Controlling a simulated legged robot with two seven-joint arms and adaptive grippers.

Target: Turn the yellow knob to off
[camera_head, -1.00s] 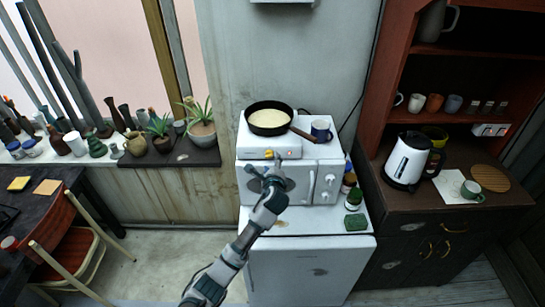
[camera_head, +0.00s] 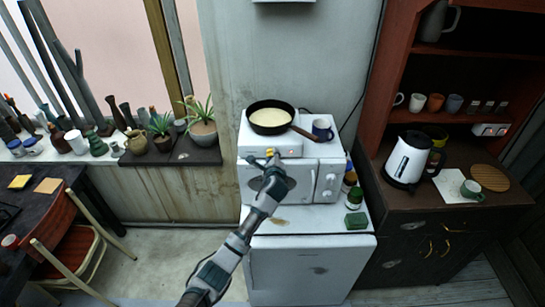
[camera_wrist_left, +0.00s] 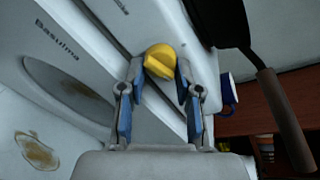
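The yellow knob (camera_head: 269,152) is on the front of the white hot plate (camera_head: 252,140), left of a small red light. In the left wrist view the knob (camera_wrist_left: 158,58) is round with a raised ridge across it. My left gripper (camera_head: 272,161) is at the knob, its arm reaching up from below. In the left wrist view the gripper's (camera_wrist_left: 160,74) blue-padded fingers are apart, one on each side of the knob. Narrow gaps seem to show, and I cannot tell whether either fingertip touches it. My right gripper is not in view.
A black pan (camera_head: 270,117) with pale contents sits on the hot plate, its handle pointing right. A blue mug (camera_head: 322,130) stands beside it. The white microwave (camera_head: 327,180) is below, with jars (camera_head: 355,197) and a green sponge (camera_head: 356,221) to its right.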

